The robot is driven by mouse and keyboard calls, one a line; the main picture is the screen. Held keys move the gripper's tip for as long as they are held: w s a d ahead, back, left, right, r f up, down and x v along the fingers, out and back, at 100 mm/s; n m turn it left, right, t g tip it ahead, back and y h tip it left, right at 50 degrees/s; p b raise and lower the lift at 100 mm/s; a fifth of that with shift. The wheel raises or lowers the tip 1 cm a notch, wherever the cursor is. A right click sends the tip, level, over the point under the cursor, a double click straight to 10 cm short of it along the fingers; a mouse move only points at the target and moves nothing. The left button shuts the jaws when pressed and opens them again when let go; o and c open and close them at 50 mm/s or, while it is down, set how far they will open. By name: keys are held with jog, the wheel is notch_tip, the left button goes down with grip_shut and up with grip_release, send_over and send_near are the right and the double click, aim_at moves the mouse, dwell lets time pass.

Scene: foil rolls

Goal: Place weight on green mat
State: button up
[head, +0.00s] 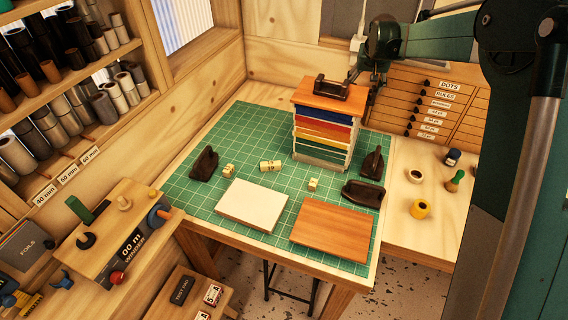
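The green mat (184,190), marked with a pale grid, covers much of the table. One dark weight (331,89) lies on the wooden board on top of a stack of coloured layers. Three similar dark weights are on the mat: one at left (204,164), one standing at right (372,164) and one lying at front right (363,194). My gripper (376,84) points down at the right end of the board, close to the weight on the stack. Its fingers are small and dark. I cannot tell whether they are open or touch that weight.
The stack (321,135) stands at the back of the mat. A white board (252,205) and a brown board (332,230) lie at the front. Small pale blocks and a roll (270,166) lie between. The mat's centre has some bare room.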

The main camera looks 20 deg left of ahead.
jog(key=s+a+r+n+p, duration=0.1)
jog(key=a+p, duration=0.1)
jog(key=a, duration=0.8)
jog(key=s+a+r+n+p, duration=0.1)
jog(key=a+r, duration=0.1)
jog(key=a, duration=0.8)
jog(key=s+a+f+n+g+y, duration=0.1)
jog(key=s+a+f+n, duration=0.1)
jog(key=s+a, duration=0.4)
jog(key=s+a+f+n+g+y, duration=0.1)
jog(key=s+a+f+n, duration=0.2)
jog(key=s+a, duration=0.4)
jog(key=s+a+f+n+y+p, duration=0.1)
jog(key=s+a+f+n, duration=0.2)
jog(key=s+a, duration=0.4)
jog(key=s+n, duration=0.1)
jog(key=s, duration=0.6)
jog(key=shift+a+f+g, duration=0.15)
jog(key=shift+a+g, duration=0.1)
jog(key=shift+g, duration=0.15)
jog(key=shift+f, duration=0.15)
notch_tip(320, 180, down, 6)
jog(key=shift+f, duration=0.1)
jog(key=shift+f+p, duration=0.35)
jog(key=shift+f, duration=1.45)
jog(key=shift+f, duration=0.1)
